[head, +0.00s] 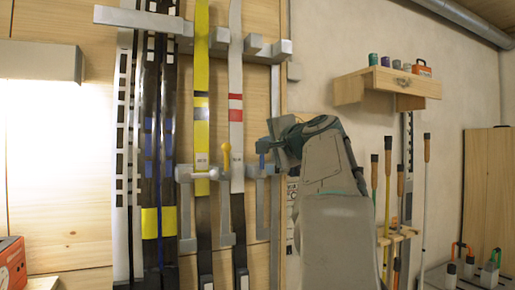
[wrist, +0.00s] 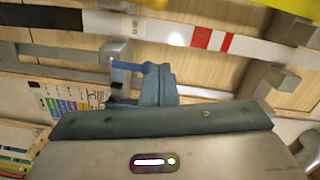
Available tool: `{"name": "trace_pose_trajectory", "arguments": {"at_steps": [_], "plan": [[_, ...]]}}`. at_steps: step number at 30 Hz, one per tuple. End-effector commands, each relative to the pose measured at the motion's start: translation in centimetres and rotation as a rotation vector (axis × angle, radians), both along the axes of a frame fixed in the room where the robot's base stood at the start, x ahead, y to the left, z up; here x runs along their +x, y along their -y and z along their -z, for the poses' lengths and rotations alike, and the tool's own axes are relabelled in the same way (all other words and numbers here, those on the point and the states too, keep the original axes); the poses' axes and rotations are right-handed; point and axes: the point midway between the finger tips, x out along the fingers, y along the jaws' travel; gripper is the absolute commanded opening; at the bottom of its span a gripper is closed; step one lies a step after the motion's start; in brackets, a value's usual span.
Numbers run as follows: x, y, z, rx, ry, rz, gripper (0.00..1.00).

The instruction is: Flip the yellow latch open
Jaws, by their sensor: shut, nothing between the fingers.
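The yellow latch (head: 226,158) stands upright, knob at the top, on a grey rack bracket between the yellow ski and the white ski with red bands. A small yellow bit at the top edge of the wrist view (wrist: 156,4) looks like its end. My gripper (head: 271,145) is to the right of the yellow latch, past the white ski, and apart from it. Its fingers (wrist: 158,86) are shut and empty. A blue latch (wrist: 130,66) is right by the fingertips; I cannot tell whether they touch it. It also shows in the head view (head: 262,158).
The yellow ski (head: 202,80) and white ski (head: 236,75) hang on the rack, with dark skis (head: 160,110) to the left. Ski poles (head: 426,175) and a small wooden shelf (head: 395,85) are on the right. A red box (head: 12,265) sits at lower left.

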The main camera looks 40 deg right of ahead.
Motion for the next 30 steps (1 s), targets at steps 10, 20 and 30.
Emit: {"name": "trace_pose_trajectory", "arguments": {"at_steps": [10,20,30], "plan": [[-2.3,-0.2,-0.1,0.0,0.0,0.003,0.0],[-2.3,-0.1,-0.1,0.0,0.0,0.005,0.0],[-1.1,-2.4,3.3,-0.018,-0.097,-0.042,0.0]]}}
